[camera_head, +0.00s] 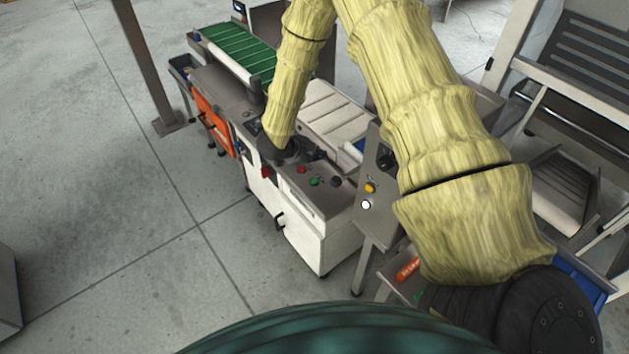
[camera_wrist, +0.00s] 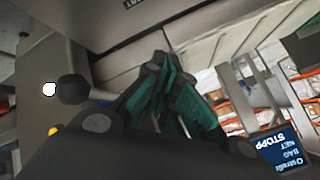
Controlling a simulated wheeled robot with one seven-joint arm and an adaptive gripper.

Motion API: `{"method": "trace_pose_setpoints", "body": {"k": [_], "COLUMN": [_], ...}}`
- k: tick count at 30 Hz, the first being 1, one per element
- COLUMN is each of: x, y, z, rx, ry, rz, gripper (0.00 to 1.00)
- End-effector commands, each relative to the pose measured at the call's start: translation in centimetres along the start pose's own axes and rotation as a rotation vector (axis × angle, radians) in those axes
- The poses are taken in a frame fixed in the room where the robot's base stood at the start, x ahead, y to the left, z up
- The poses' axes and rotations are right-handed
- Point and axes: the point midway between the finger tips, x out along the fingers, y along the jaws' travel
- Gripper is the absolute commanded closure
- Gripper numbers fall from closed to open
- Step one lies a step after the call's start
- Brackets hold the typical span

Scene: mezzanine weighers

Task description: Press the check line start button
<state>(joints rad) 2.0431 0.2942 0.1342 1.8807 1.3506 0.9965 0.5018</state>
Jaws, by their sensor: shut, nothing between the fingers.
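A control panel on a white cabinet (camera_head: 300,232) carries a red button (camera_head: 302,169), a green button (camera_head: 315,182) and a black knob (camera_head: 336,182). Their labels cannot be read in the head view. My gripper (camera_head: 318,155) is low over the back of this panel, beside the red and green buttons. In the wrist view my gripper (camera_wrist: 160,58) is shut and empty, its teal-and-black fingers together. Dark lettering that looks like START (camera_wrist: 134,3) is cut off at the top edge on a grey surface. No button is visible at the fingertips there.
A grey post panel (camera_head: 375,215) with a yellow button (camera_head: 370,188) and white button (camera_head: 366,204) stands right of the cabinet. A pale conveyor (camera_head: 333,112) and green belt (camera_head: 238,48) lie behind. A lit display (camera_wrist: 283,152) reads STOPP.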

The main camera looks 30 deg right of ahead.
Motion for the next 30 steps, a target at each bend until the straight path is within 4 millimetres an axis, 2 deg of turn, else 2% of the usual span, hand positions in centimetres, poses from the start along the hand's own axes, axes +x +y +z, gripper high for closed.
{"method": "trace_pose_setpoints", "body": {"k": [8,30], "x": [0.8,5.9], "y": [0.6,4.3], "z": [0.6,4.3], "rx": [-0.002,-0.002], "ry": [0.0,0.0], "rz": [0.0,0.0], "gripper": [1.0,1.0]}}
